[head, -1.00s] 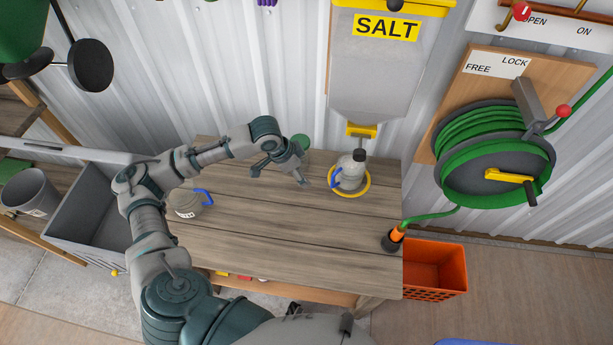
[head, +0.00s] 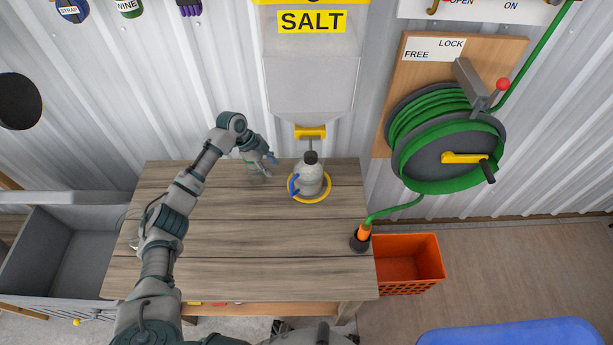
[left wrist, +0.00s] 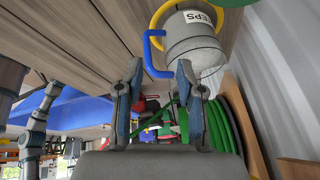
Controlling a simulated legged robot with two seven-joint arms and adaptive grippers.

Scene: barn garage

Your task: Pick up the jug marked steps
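A grey jug (head: 309,180) with a dark cap and a blue handle stands upright inside a yellow ring (head: 325,198) on the wooden table. In the left wrist view the same jug (left wrist: 193,48) shows a partly cut-off label ending in "EPS". My left gripper (head: 270,163) is just left of the jug and slightly toward the wall. In the left wrist view its open fingers (left wrist: 157,78) point toward the blue handle (left wrist: 150,55), with nothing clearly held. Whether a finger touches the handle cannot be told. My right gripper is not in view.
The salt dispenser (head: 312,85) hangs above the jug. A hose nozzle (head: 361,238) is at the table's right edge, by an orange crate (head: 410,262). The table's front (head: 260,265) is clear.

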